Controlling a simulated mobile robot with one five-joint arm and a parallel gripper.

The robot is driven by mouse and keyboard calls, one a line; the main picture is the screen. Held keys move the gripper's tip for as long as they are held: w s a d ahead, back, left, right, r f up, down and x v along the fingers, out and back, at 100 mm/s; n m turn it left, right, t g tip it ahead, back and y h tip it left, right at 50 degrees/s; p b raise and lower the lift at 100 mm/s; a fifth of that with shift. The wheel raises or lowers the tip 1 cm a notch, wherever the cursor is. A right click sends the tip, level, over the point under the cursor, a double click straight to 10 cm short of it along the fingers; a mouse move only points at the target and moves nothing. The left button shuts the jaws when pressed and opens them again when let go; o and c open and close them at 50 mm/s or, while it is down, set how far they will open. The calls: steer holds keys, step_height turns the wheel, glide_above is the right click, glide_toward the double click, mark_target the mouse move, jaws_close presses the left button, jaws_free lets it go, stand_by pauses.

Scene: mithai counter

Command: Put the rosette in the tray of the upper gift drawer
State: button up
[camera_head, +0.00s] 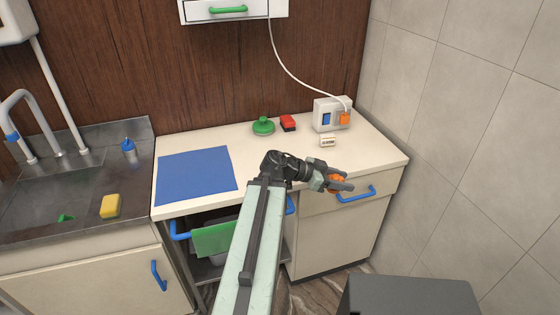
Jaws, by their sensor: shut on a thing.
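My gripper (345,183) is at the end of my outstretched arm, by the front right edge of the counter. It is shut on a small orange thing (335,178), which looks like the rosette; the fingers hide much of it. A cream drawer front (322,203) with a blue handle (356,194) is below and behind my gripper, under the countertop. It looks closed, and no tray shows there.
The counter (270,150) holds a blue mat (195,175), a green round object (263,125), a red object (288,122) and a socket box (327,113). A green cloth-like panel (214,240) shows in the opening below. A sink with a yellow sponge (110,206) is left; a tiled wall is right.

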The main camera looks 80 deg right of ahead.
steer(key=w+d+f+n+t+h+b, duration=0.1)
steer(key=w+d+n+h, duration=0.1)
steer(key=w, duration=0.5)
steer(key=w+d+f+n+t+h, duration=0.1)
steer(key=w+d+n+t+h, duration=0.1)
steer(key=w, duration=0.5)
steer(key=w+d+f+n+t+h+b, duration=0.1)
steer(key=w+d+n+t+h, duration=0.1)
steer(key=w+d, duration=0.3)
steer(key=shift+w+d+n+h+b, duration=0.1)
steer(key=shift+w+n+h+b, duration=0.35)
steer(key=shift+w, duration=0.85)
steer(key=shift+n, duration=0.25)
steer(key=d, duration=0.5)
steer(key=d+f, duration=0.1)
steer(key=d, duration=0.4)
steer(key=w+d+b, duration=0.1)
steer(key=d, duration=0.4)
steer(key=shift+f, duration=0.15)
step_height(320, 180, down, 4)
steer(key=b, duration=0.4)
steer(key=shift+d, duration=0.15)
steer(key=shift+r, duration=0.25)
steer(key=shift+f, duration=0.15)
steer(key=o, duration=1.3)
